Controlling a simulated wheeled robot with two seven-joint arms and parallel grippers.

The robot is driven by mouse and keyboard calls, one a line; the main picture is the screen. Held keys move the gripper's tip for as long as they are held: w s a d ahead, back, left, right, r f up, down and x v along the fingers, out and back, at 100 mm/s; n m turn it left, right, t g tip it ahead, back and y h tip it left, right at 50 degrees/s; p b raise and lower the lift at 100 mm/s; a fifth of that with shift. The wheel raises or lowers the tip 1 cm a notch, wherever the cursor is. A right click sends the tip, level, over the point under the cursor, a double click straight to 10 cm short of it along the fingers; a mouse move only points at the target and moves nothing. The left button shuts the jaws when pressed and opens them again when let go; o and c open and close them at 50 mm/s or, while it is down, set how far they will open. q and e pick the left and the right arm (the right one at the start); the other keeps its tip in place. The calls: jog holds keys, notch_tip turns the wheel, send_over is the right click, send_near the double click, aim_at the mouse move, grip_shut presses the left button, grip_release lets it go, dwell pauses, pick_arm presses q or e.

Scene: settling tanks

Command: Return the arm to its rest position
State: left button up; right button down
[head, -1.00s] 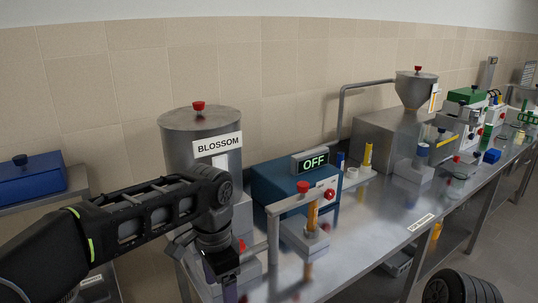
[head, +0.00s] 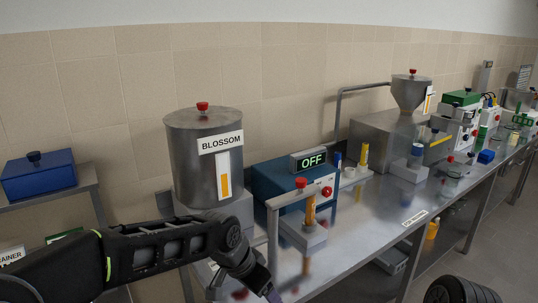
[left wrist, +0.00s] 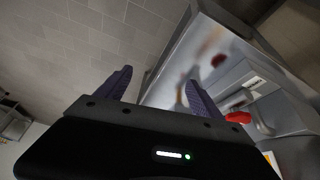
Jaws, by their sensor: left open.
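My left arm (head: 165,247) comes in from the left, low in front of the bench. My left gripper (head: 268,292) is at the bottom edge of the head view, partly cut off, near the front left of the steel bench. In the left wrist view my left gripper (left wrist: 158,80) has its two purple fingers apart, with nothing between them. My right gripper is not in view.
The bench (head: 350,222) carries the BLOSSOM tank (head: 185,155), a blue box with an OFF display (head: 312,161), and a steel hopper (head: 411,93). A blue lidded box (head: 38,178) sits on a side stand at left.

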pick_arm(q)
jog(key=s+f+n+h, duration=0.1)
jog(key=s+f+n, duration=0.2)
jog(key=f, duration=0.8)
jog(key=s+f+n+h, duration=0.1)
jog(key=s+f+n, duration=0.25)
jog(key=f, duration=0.75)
jog(key=s+a+f+n+g, duration=0.1)
jog(key=s+a+f+n, duration=0.1)
jog(key=s+f, duration=0.4)
jog(key=s+a+f+n+g+y, duration=0.1)
jog(key=s+f, duration=0.6)
jog(key=s, duration=0.7)
jog(key=a+n, duration=0.1)
jog(key=a, duration=0.1)
jog(key=shift+s+a+f+g, duration=0.15)
jog(key=shift+a+f+g, duration=0.15)
jog(key=shift+a, duration=0.05)
